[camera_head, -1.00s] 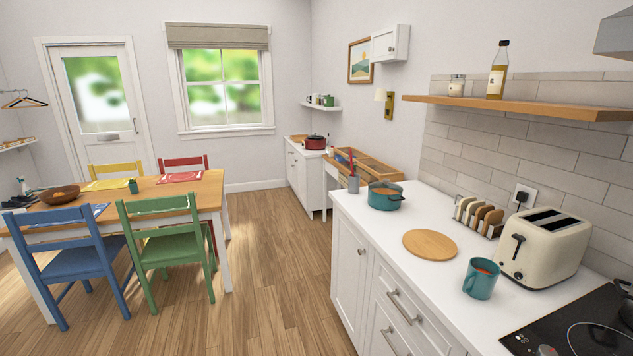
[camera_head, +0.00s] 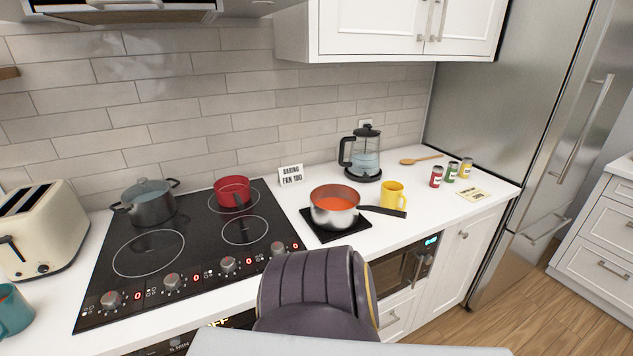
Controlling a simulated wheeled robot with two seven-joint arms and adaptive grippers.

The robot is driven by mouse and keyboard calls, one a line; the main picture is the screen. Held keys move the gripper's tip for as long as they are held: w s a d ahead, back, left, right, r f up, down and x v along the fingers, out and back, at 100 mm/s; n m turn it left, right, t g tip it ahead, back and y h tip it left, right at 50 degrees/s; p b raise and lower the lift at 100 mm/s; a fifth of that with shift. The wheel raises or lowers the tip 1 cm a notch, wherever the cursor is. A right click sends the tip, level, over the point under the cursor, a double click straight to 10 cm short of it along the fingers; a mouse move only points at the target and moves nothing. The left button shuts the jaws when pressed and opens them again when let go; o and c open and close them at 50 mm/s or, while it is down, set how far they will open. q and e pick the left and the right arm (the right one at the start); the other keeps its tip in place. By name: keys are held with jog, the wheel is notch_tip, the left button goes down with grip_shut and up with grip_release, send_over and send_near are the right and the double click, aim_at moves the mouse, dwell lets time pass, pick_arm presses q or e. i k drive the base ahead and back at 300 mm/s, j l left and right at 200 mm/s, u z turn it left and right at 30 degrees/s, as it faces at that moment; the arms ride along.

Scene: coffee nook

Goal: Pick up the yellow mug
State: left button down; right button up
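The yellow mug (camera_head: 393,194) stands upright on the white countertop, right of the hob. The dark handle of a saucepan (camera_head: 335,207) reaches past just in front of its base; I cannot tell whether they touch. The pan holds something orange-red and sits on a black square mat (camera_head: 322,233). Neither of my grippers shows in this view.
The hob (camera_head: 185,292) bears a grey pot (camera_head: 147,203) and a red pot (camera_head: 232,191). A fridge (camera_head: 520,110) stands far right.

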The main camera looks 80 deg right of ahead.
aim_at(392, 192)
jog(key=z, duration=3.4)
